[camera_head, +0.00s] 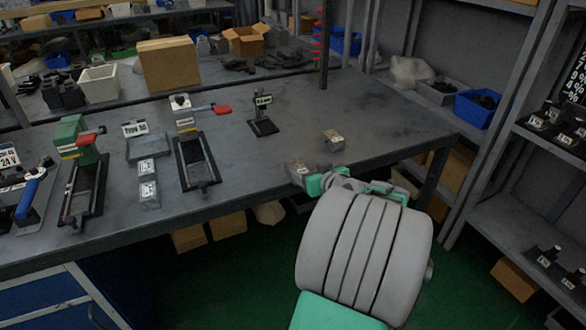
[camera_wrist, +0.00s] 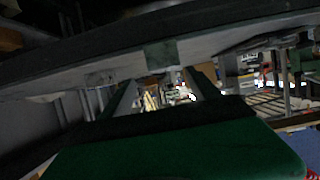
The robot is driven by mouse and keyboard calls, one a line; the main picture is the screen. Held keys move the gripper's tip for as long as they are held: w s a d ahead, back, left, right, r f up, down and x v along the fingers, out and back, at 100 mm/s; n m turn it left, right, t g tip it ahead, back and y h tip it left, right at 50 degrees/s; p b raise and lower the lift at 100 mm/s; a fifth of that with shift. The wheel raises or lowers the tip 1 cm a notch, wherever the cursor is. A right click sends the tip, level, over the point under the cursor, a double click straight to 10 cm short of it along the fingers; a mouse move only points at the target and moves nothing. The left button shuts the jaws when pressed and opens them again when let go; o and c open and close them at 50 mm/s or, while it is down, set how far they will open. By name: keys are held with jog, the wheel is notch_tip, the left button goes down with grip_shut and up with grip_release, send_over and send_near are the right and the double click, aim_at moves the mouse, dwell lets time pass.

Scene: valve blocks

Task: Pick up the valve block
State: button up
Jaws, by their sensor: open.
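A small metallic valve block (camera_head: 333,139) with a pale top sits on the right part of the workbench. A second similar block (camera_head: 299,172) is at the front edge, right beside the green part of my gripper (camera_head: 345,184). I cannot tell whether they touch. Two more small labelled blocks, an upper one (camera_head: 147,167) and a lower one (camera_head: 149,195), lie further left. My gripper is at the bench's front edge, with its fingertips mostly hidden by my wrist. In the wrist view my gripper (camera_wrist: 163,97) shows two spread fingers with no block recognisable between them.
The workbench (camera_head: 280,158) is clear around the right block. A black clamp fixture with a red handle (camera_head: 195,150) and a green-topped one (camera_head: 82,175) stand left. A small sign stand (camera_head: 262,115) is behind. A blue bin (camera_head: 478,108) sits at the right.

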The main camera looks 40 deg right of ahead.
aim_at(298, 167)
jog(key=x, duration=0.4)
jog(key=a+x, duration=0.1)
jog(key=x, duration=0.1)
jog(key=shift+w+d+f, duration=0.1)
jog(key=shift+w+f, duration=0.2)
jog(key=shift+w, duration=0.1)
jog(key=shift+c, duration=0.3)
grip_shut()
jog(key=shift+r, duration=0.15)
